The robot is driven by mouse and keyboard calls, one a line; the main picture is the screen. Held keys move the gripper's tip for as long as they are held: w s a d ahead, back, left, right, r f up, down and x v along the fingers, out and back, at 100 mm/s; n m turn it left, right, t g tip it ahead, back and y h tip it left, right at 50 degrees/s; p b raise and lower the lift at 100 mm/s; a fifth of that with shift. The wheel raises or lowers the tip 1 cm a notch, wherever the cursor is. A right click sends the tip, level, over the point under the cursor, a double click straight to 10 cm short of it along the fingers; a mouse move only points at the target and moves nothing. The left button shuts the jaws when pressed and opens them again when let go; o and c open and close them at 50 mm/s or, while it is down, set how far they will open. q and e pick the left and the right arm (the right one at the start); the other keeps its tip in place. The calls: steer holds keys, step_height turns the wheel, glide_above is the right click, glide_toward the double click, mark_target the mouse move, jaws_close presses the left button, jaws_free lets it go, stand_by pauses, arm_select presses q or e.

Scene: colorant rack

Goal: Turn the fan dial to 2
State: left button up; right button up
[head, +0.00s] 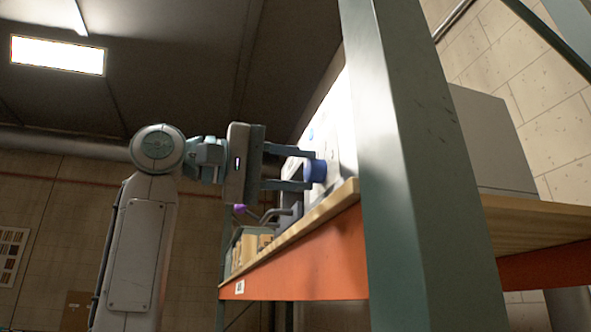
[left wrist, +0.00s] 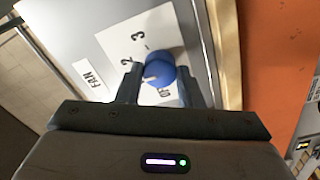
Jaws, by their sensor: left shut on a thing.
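The blue fan dial (head: 316,170) sits on the front of a white panel box on the shelf. In the left wrist view the dial (left wrist: 163,64) shows a pale mark on its lower-left side, pointing between the "2" and the "OFF" label. A "FAN" label (left wrist: 90,78) is left of the dial, and "3" is above it. My left gripper (head: 309,170) is shut on the dial, one finger on each side; its fingers hide part of the scale. My right gripper is in neither view.
A green rack post (head: 412,165) stands close on the right. The wooden shelf (head: 318,213) has an orange beam (head: 310,262) in front. Below my left gripper, a bin with tan items (head: 250,250) and a purple-tipped thing (head: 239,209) are on the shelf. A grey box (head: 491,140) is at right.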

arm_select(q)
steer(key=m, duration=0.5)
steer(key=shift+f, duration=0.1)
steer(key=shift+m, duration=0.3)
stand_by(0.4)
steer(key=o, duration=1)
steer(key=shift+c, duration=0.2)
